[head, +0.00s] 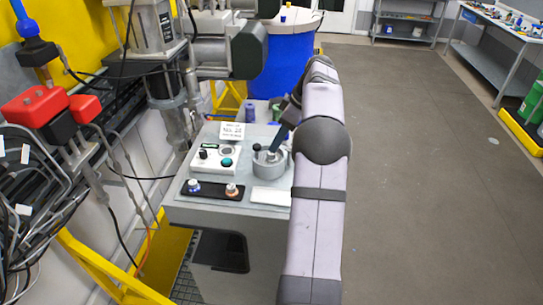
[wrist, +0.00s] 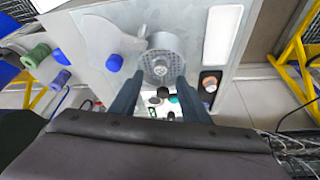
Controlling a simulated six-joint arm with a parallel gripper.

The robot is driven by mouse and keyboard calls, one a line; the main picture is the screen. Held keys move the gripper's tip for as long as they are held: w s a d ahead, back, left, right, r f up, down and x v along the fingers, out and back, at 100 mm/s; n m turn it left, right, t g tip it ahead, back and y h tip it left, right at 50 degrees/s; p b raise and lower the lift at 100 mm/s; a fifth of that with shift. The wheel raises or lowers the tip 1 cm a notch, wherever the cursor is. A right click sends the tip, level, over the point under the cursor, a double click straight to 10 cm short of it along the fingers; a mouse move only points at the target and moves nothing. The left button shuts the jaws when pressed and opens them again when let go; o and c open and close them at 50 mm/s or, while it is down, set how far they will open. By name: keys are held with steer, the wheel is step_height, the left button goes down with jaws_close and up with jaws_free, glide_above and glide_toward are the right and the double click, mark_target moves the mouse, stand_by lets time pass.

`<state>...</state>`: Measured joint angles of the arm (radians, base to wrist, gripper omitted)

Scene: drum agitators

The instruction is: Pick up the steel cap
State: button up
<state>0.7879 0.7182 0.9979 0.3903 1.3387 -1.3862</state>
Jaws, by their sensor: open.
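Two small round caps stand on a black tray (head: 212,190) at the front of the grey bench. The left one (head: 194,186) looks silver-blue and the right one (head: 231,189) silver with a copper-toned top; I cannot tell which is the steel cap. In the wrist view one cap (wrist: 210,84) shows on the tray, right of my fingers. My gripper (wrist: 160,80) is open and points down at the bench near a grey cylinder (wrist: 162,55) with a perforated inside. No cap is between the fingers. In the head view my arm hides most of the gripper.
The grey cylinder (head: 270,165) stands behind the tray with a black knob near it. A white control box (head: 214,160), a sign (head: 232,131) and a white plate (head: 270,197) share the bench.

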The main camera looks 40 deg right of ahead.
mark_target(272, 156)
steer(key=shift+p+x, duration=1.5)
steer(key=shift+x, duration=1.1)
jaws_close()
